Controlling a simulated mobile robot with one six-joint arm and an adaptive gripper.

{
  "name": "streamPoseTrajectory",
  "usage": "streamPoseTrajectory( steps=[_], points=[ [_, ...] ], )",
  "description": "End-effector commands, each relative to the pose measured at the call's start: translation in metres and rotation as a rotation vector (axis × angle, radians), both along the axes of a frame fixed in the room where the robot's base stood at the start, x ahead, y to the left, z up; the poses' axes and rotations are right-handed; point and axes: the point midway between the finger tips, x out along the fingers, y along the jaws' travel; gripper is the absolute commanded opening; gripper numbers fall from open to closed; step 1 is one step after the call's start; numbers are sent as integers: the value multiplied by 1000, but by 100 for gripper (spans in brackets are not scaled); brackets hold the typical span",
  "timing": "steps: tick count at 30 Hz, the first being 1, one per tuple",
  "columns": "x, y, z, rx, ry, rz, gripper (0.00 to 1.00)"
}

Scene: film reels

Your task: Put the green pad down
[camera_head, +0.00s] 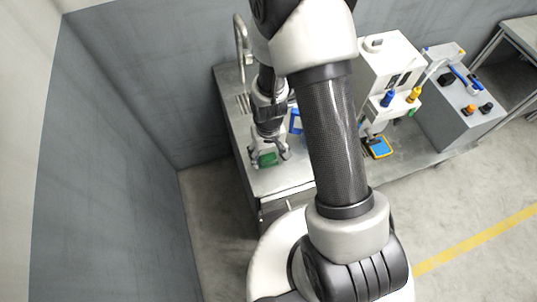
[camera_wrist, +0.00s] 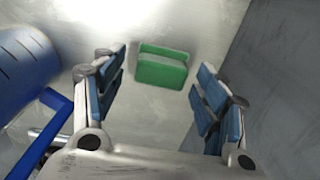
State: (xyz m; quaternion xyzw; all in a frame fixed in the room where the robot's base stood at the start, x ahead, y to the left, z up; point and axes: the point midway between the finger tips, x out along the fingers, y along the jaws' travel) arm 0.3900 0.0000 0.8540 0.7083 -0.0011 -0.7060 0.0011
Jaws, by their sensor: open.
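The green pad (camera_wrist: 161,71) lies on the pale counter top (camera_wrist: 160,20) in the wrist view, between and beyond the fingertips of my gripper (camera_wrist: 160,85). The gripper's blue-padded fingers are spread wide, with clear gaps to the pad on both sides. In the head view the pad (camera_head: 267,159) shows as a small green patch at my gripper (camera_head: 268,155), near the counter's left front, partly covered by the fingers.
A blue cylindrical thing (camera_wrist: 25,58) stands left of the gripper in the wrist view. A tap (camera_head: 241,40) rises at the counter's back left. A white machine (camera_head: 390,65) with blue and yellow parts stands right of my arm. A grey wall (camera_wrist: 290,75) is close on the right in the wrist view.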

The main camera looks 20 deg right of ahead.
Motion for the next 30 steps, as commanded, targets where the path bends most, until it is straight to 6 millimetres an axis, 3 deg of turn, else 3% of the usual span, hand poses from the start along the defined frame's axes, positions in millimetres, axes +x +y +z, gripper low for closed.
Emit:
streamPoseTrajectory(
  steps=[9, 20, 23, 26, 30],
  points=[
    [0, 0, 73, 0, -3, 0, 66],
    [1, 0, 118, 0, -10, 0, 66],
    [1, 0, 145, 0, -40, 0, 66],
    [-4, 0, 188, 0, -90, -1, 66],
    [-24, -1, 253, 0, -166, -1, 66]
  ],
)
